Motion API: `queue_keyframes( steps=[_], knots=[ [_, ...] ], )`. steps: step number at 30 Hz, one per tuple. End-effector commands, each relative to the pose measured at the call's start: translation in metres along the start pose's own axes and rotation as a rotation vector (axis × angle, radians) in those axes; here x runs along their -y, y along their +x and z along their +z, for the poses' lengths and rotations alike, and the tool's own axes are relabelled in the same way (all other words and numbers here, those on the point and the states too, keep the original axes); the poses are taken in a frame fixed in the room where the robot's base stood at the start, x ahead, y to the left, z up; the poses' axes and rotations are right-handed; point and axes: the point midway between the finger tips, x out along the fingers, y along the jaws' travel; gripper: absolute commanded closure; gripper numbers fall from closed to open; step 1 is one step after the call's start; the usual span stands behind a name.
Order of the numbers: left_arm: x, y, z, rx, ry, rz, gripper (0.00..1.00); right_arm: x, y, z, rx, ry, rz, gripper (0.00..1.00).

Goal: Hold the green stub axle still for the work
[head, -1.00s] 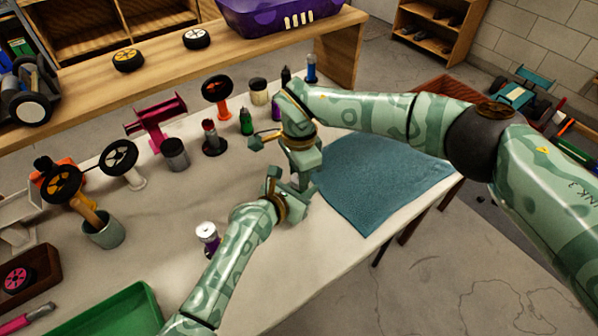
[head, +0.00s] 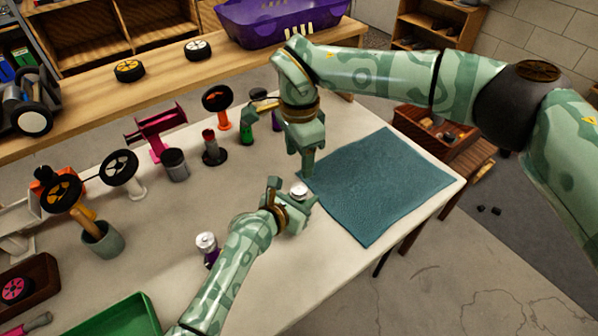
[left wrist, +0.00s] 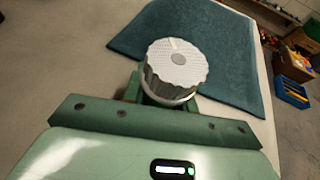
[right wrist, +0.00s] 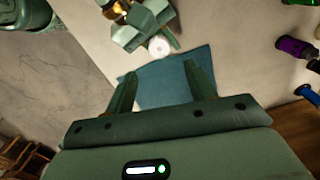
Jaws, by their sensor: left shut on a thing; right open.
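A round silver part with a ribbed rim and pale top (left wrist: 177,68) stands in my left gripper (left wrist: 163,98), seen close in the left wrist view. It also shows in the head view (head: 299,189). I take it as the top of the stub axle; its lower part is hidden by my fingers, so I cannot make out its green body. My left gripper (head: 292,198) is shut on it above the pale table. My right gripper (head: 306,170) is above and apart from it. In the right wrist view its fingers (right wrist: 160,72) are spread and empty.
A blue-green cloth (head: 382,185) lies right of the grippers. A similar silver-topped purple piece (head: 206,243) stands left of my left forearm. Mounted wheels, a pink stand (head: 160,127) and small bottles line the back. A green tray (head: 120,315) is front left.

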Motion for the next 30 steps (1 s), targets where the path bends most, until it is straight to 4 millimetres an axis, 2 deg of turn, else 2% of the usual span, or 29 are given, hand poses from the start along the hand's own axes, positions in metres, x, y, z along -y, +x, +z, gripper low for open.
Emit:
queue_keyframes(
  steps=[3,6,17,20,27,30],
  knots=[
    [0.000,0.000,-0.001,-0.001,0.000,0.000,0.97,0.001,-0.018,-0.001,-0.001,0.000,-0.002,0.45],
    [0.000,0.000,-0.001,-0.001,0.000,0.000,0.97,0.000,-0.026,0.000,0.000,0.000,0.000,0.45],
    [0.000,0.000,-0.001,-0.001,0.000,0.000,0.97,0.000,-0.029,0.000,0.000,-0.008,0.001,0.45],
    [0.000,0.000,-0.001,-0.001,0.000,0.000,0.97,0.000,-0.029,0.000,0.001,-0.099,0.001,0.45],
    [0.000,0.000,0.000,-0.001,0.000,0.000,0.97,-0.001,-0.028,0.001,0.002,-0.455,0.002,0.45],
    [0.000,0.000,0.000,-0.001,0.000,0.000,0.97,-0.001,-0.021,0.001,0.002,-0.517,0.002,0.45]
  ],
)
